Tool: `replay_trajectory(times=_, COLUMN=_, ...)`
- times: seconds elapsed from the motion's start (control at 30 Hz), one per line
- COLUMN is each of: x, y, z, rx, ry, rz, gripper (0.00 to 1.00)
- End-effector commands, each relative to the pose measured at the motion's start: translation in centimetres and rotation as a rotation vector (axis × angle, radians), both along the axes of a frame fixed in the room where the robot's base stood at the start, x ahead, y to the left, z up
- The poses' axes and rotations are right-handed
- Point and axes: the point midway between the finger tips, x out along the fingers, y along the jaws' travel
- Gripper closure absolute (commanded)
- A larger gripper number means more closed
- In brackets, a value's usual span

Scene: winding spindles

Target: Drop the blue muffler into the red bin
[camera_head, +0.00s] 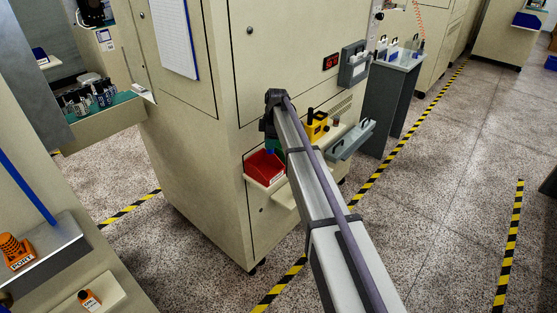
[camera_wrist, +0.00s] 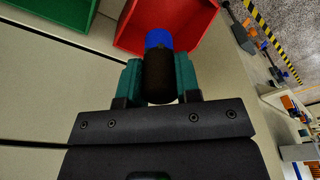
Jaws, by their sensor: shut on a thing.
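The blue muffler (camera_wrist: 158,40) has a bright blue end and a dark cylindrical body in the wrist view. My gripper (camera_wrist: 158,78) is shut on its dark body, with one teal finger on each side. The blue end points away from the gripper, toward the red bin (camera_wrist: 126,36), and overlaps it in the picture. I cannot tell how high above the bin it is. The red bin also shows in the head view (camera_head: 264,168), on a ledge on the front of the beige machine.
A green bin (camera_wrist: 52,14) is left of the red bin in the wrist view. In the head view, a yellow object (camera_head: 316,127) and a grey tray (camera_head: 350,139) are right of my arm. The machine's beige front (camera_head: 215,150) stands close beside the red bin.

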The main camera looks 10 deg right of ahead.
Motion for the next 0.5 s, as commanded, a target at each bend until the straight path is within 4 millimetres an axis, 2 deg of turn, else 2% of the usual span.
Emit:
replay_trajectory(times=0.23, x=0.0, y=0.0, z=-0.9, rx=0.000, ry=0.000, rz=-0.009, gripper=0.92)
replay_trajectory(times=0.5, x=0.0, y=0.0, z=-5.0, rx=0.000, ry=0.001, rz=-0.010, gripper=0.92)
